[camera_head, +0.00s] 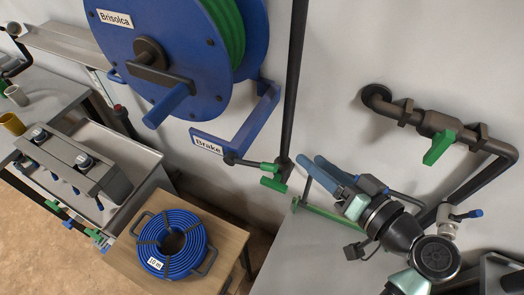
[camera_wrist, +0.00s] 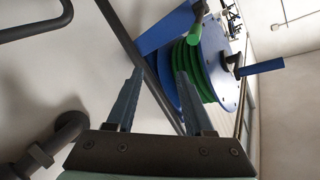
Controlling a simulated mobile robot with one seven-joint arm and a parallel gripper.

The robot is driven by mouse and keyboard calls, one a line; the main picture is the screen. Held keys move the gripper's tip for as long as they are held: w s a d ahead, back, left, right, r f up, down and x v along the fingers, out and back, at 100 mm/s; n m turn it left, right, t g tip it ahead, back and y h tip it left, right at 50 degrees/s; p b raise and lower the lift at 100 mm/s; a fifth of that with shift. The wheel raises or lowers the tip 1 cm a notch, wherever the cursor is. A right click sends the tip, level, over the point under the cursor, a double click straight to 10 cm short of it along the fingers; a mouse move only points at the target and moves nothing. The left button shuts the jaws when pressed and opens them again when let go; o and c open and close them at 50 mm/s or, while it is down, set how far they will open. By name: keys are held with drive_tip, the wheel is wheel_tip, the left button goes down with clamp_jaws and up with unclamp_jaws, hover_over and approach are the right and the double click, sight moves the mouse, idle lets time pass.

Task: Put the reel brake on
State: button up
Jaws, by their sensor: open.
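The blue hose reel (camera_head: 180,50) is mounted on the wall, with green hose wound on it. Its blue bracket carries a white "Brake" label (camera_head: 207,146). A dark lever with a green grip (camera_head: 262,165) extends right from beside the label. In the wrist view a green grip (camera_wrist: 195,38) shows beside the blue bracket (camera_wrist: 163,30), beyond my fingers. My gripper (camera_head: 309,161) is open and empty, right of the lever and apart from it. Its two blue fingers (camera_wrist: 160,75) are spread in the wrist view. I cannot tell the brake's setting.
A dark vertical pipe (camera_head: 294,85) with a green handle (camera_head: 273,184) at its foot stands between reel and gripper. A wall pipe with a green valve handle (camera_head: 438,147) is at right. A coiled blue hose (camera_head: 190,226) lies on a wooden stand. A grey surface (camera_head: 300,255) lies below my gripper.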

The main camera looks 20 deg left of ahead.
sight(252, 163)
drive_tip(key=s+f+n+g+y, duration=0.1)
drive_tip(key=s+f+g+y, duration=0.1)
drive_tip(key=s+f+y, duration=0.3)
drive_tip(key=shift+h, duration=0.6)
drive_tip(key=p+x, duration=0.1)
drive_tip(key=x, duration=0.2)
drive_tip(key=r+p+x, duration=0.1)
drive_tip(key=p+x, duration=0.1)
drive_tip(key=x, duration=0.2)
drive_tip(key=r+p+x, duration=0.1)
drive_tip(key=x, duration=0.3)
drive_tip(key=shift+s+a+r+p, duration=0.1)
drive_tip(key=shift+s+r+p, duration=0.1)
drive_tip(key=shift+p, duration=0.15)
drive_tip(key=shift+w+a+f, duration=0.15)
drive_tip(key=shift+w+a, duration=0.1)
drive_tip(key=shift+a, duration=0.3)
clamp_jaws()
